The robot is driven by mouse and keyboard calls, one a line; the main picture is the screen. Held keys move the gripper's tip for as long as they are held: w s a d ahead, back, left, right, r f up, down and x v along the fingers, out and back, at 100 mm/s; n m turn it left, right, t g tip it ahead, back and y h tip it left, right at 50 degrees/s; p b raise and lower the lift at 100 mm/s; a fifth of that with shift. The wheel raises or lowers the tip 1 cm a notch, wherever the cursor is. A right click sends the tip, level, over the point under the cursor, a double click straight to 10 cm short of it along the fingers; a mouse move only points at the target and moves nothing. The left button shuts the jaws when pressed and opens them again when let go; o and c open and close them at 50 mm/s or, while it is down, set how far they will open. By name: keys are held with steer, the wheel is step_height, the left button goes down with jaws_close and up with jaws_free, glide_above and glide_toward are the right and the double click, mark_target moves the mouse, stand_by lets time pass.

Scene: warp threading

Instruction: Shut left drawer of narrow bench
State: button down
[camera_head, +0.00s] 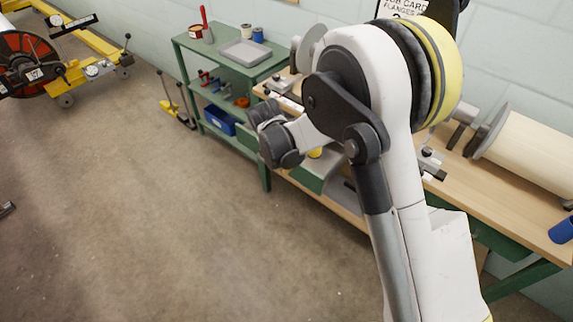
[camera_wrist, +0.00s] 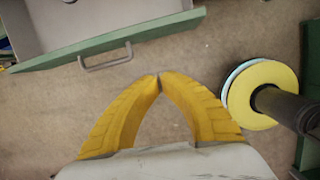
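A drawer stands open in the wrist view, with a grey inside and a long green front (camera_wrist: 150,36). A grey bar handle (camera_wrist: 105,58) sits on that front. In the head view an open green drawer (camera_head: 312,172) shows under the wooden-topped bench (camera_head: 510,185), partly hidden by my arm; I cannot tell for sure that it is the same drawer. My gripper (camera_wrist: 159,77) has its yellow fingertips together with nothing seen between them. In the wrist view the tips appear just outside the drawer front, right of the handle.
A green shelf unit (camera_head: 268,68) stands left of the bench, holding a grey tray (camera_head: 245,52) and a blue bin (camera_head: 220,120). Rollers (camera_head: 530,150) lie on the bench top. A yellow wheeled frame (camera_head: 95,68) is at the far left.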

steer(key=shift+n, duration=0.3)
steer(key=shift+w+d+f+b, duration=0.55)
steer(key=shift+w+f+b, duration=0.4)
steer(key=shift+f, duration=0.8)
steer(key=shift+w+d+f+b, duration=0.7)
steer(key=shift+f+b, duration=0.35)
steer(key=shift+f, duration=0.75)
steer(key=shift+w+d+f+b, duration=0.45)
steer(key=shift+w+f+b, duration=0.5)
steer(key=shift+f, duration=0.8)
glide_above(327, 152)
steer(key=shift+s+a, duration=0.25)
steer(key=shift+s, duration=0.15)
